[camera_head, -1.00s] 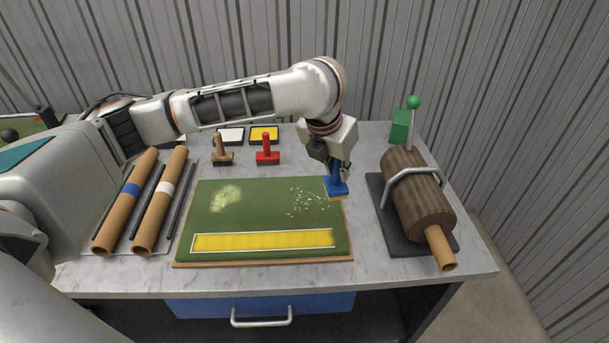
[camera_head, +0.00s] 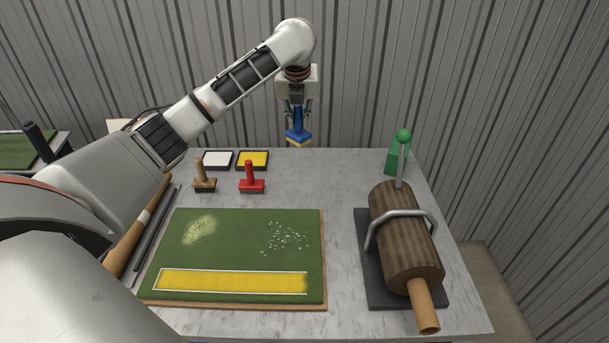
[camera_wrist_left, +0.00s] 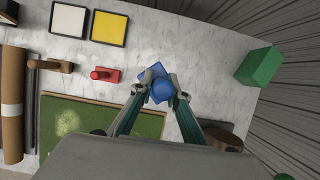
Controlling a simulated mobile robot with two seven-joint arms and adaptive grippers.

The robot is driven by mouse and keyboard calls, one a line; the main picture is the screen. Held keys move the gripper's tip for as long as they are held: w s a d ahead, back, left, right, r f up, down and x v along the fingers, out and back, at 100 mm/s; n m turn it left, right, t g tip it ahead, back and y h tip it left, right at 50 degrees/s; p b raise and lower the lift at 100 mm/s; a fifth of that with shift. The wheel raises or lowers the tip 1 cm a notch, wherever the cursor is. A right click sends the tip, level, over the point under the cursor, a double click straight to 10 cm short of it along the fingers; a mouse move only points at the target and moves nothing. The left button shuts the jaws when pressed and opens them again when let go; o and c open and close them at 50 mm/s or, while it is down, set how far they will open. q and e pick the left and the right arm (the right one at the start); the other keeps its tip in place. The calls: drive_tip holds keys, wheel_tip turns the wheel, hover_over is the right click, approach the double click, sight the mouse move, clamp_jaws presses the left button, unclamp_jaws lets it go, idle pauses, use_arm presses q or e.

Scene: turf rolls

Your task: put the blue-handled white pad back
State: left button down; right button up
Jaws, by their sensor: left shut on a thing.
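The blue-handled pad (camera_head: 298,136) has a blue block with a pale yellowish edge below. My left gripper (camera_head: 297,110) is shut on its upright blue handle and holds it up near the back edge of the table. In the left wrist view the blue pad (camera_wrist_left: 152,74) sits between the fingertips of my left gripper (camera_wrist_left: 161,88), the round handle top towards the camera. The pad's underside is hidden. A brown-handled tool (camera_head: 204,182) and a red-handled tool (camera_head: 251,182) stand to its left on the table. My right gripper is not in view.
A white tray (camera_head: 217,160) and a yellow tray (camera_head: 253,160) lie at the back. The turf board (camera_head: 200,260) has a yellow strip and pale specks. A roller (camera_head: 400,240) and a green block (camera_head: 394,163) are at the right.

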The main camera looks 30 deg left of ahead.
use_arm(q)
wheel_tip(320, 180, down, 17)
idle(0.4)
drive_tip(key=shift+f, duration=0.15)
drive_tip(key=c, duration=2)
unclamp_jaws()
drive_tip(key=shift+o, duration=0.2)
drive_tip(key=v, duration=1.2)
